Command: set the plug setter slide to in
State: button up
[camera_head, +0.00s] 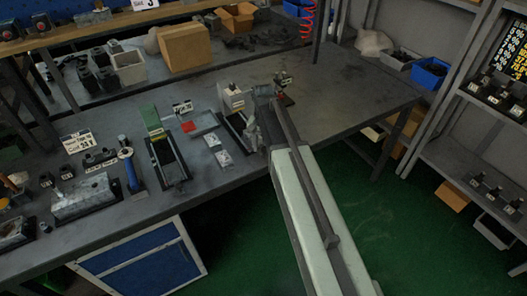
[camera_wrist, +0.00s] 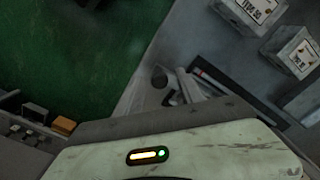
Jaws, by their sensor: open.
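A fixture with a pale labelled block (camera_head: 233,99) on a long dark base stands on the bench, just left of my arm's end; it may be the plug setter. Its slide cannot be picked out, as my arm covers the right part. My gripper (camera_head: 254,137) is over the fixture's right side, small and dark in the head view. In the wrist view my gripper (camera_wrist: 174,84) is open, with nothing visible between its fingers. A dark slotted rail (camera_wrist: 232,88) lies right of the fingers there; contact cannot be told.
Left of the fixture are a shallow grey tray (camera_head: 201,124) with a red piece, small labelled blocks (camera_head: 218,150) and a long dark fixture with a green plate (camera_head: 150,118). A small stand (camera_head: 284,88) is just beyond my arm. The bench's right part (camera_head: 350,85) is clear.

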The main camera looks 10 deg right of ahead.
grip_shut()
dwell(1.4)
